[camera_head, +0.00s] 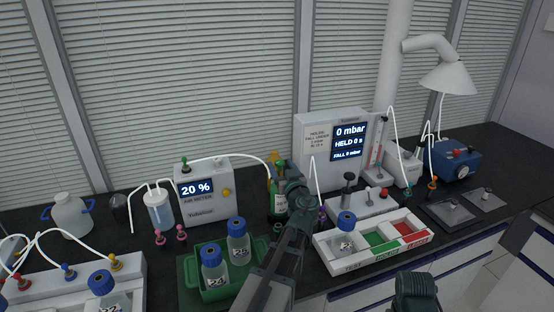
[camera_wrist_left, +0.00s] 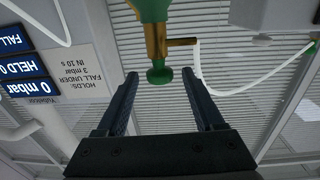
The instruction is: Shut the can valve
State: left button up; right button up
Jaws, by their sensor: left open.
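The green can (camera_head: 279,205) stands at the back of the bench, partly hidden behind my left arm. In the left wrist view, which is upside down, its green top (camera_wrist_left: 153,9) carries a brass valve body (camera_wrist_left: 155,42) with a brass side outlet (camera_wrist_left: 182,42). A green valve knob (camera_wrist_left: 160,76) is at the end. My left gripper (camera_head: 286,172) is at the can's top; its two fingers are apart, one on each side of the knob, with visible gaps. The knob is near the fingertips, and the gripper holds nothing.
A pressure box (camera_head: 312,155) reading 0 mbar stands close right of the can. The air meter (camera_head: 205,198) reads 20 %. A green crate (camera_head: 188,280) with blue-capped bottles and a white sorting tray (camera_head: 333,262) stand in front. White hoses run nearby.

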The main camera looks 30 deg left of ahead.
pick_arm(q)
jog(key=shift+x, duration=2.65)
grip_shut()
